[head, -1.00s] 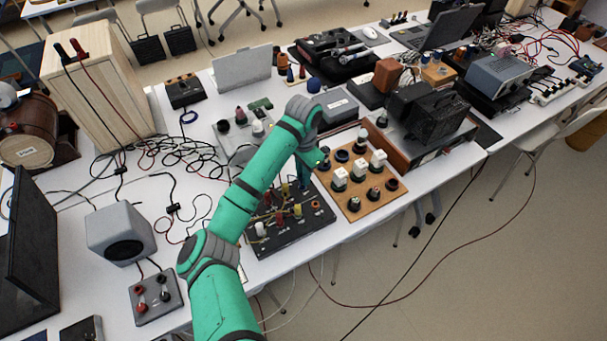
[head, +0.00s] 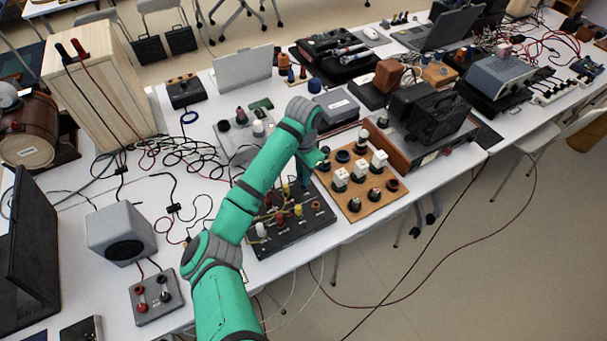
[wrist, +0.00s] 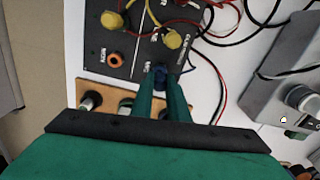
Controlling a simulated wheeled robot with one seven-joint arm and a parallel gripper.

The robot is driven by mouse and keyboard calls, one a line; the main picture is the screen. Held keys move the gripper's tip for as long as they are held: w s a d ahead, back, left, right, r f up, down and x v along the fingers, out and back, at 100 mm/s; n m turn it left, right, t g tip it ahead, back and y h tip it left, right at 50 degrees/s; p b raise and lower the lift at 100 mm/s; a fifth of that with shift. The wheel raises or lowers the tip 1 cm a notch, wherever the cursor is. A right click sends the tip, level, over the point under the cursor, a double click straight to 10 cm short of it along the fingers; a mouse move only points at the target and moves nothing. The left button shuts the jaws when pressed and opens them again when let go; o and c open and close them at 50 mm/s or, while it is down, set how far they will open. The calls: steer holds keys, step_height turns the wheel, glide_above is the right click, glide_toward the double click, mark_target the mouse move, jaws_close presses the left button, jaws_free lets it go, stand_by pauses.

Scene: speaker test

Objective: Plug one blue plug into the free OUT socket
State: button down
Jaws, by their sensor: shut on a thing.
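My gripper (wrist: 161,84) is shut on a dark blue plug (wrist: 160,72), seen between the fingertips in the wrist view. The plug is over the edge area of the black terminal panel (wrist: 150,48); I cannot tell whether its tip is in a socket. An orange-ringed socket (wrist: 115,60) on this panel is empty, left of the fingers. Yellow plugs (wrist: 173,38) sit farther up the panel. In the head view the panel (head: 300,226) carries white, red and yellow plugs, and my arm hides part of its back row. The labels are too small to read surely.
A wooden board (head: 365,211) with black and white plugs stands right of the panel. A grey speaker (head: 122,234) and a small red-and-black terminal box (head: 155,299) are at left. Loose black cables (head: 180,155) lie behind. Red and black wires cross near the plug.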

steer(key=shift+f, duration=0.65)
steer(key=c, duration=1.6)
jaws_free()
steer(key=shift+c, duration=0.2)
steer(key=shift+r, duration=0.1)
steer(key=shift+r, duration=3.65)
